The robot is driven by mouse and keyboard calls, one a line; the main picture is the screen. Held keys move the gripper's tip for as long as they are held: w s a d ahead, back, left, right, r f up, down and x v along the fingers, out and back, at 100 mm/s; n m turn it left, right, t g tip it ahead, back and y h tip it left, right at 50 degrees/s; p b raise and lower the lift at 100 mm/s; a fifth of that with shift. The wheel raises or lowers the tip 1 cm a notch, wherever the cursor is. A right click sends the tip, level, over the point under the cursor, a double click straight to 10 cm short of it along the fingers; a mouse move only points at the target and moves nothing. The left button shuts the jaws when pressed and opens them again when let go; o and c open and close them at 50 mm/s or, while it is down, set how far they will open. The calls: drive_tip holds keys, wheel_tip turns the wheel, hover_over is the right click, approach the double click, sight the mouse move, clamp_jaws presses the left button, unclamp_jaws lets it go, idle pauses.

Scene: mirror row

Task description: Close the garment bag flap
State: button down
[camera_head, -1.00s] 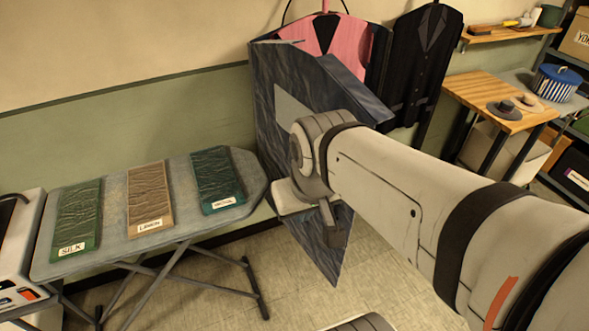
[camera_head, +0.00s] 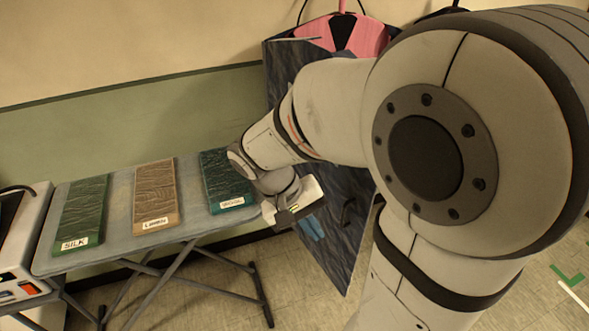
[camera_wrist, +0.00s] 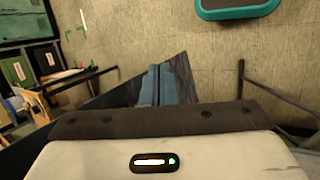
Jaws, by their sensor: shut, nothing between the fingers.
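The garment bag flap (camera_head: 340,238) is a dark, streaked blue-grey panel at the centre of the head view. It stands open, with the pink garment (camera_head: 362,32) showing above and behind it. A dark handle shows low on the flap; my arm hides much of its middle. My gripper (camera_head: 313,228) is shut and empty, its blue fingers pointing down in front of the flap's lower left part. In the wrist view the shut fingers (camera_wrist: 158,85) overlap the dark flap (camera_wrist: 182,75). I cannot tell whether they touch it.
An ironing board (camera_head: 120,230) with three labelled fabric samples stands to the left, close to my gripper. A white machine (camera_head: 20,235) is at the far left. Bare floor shows below the flap. My arm covers the right side.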

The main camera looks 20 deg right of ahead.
drive_tip(key=w+a+f+n+t+h+b, duration=0.1)
drive_tip(key=w+a+f+t+h+b, duration=0.3)
drive_tip(key=w+f+h, duration=0.9)
drive_tip(key=s+d+f+p, duration=0.1)
drive_tip(key=s+d+p, duration=0.1)
drive_tip(key=d, duration=1.1)
drive_tip(key=shift+d+f+g+y, duration=0.25)
drive_tip(key=shift+d+g+y, duration=0.05)
drive_tip(key=shift+g, duration=0.1)
drive_tip(key=shift+s, duration=0.1)
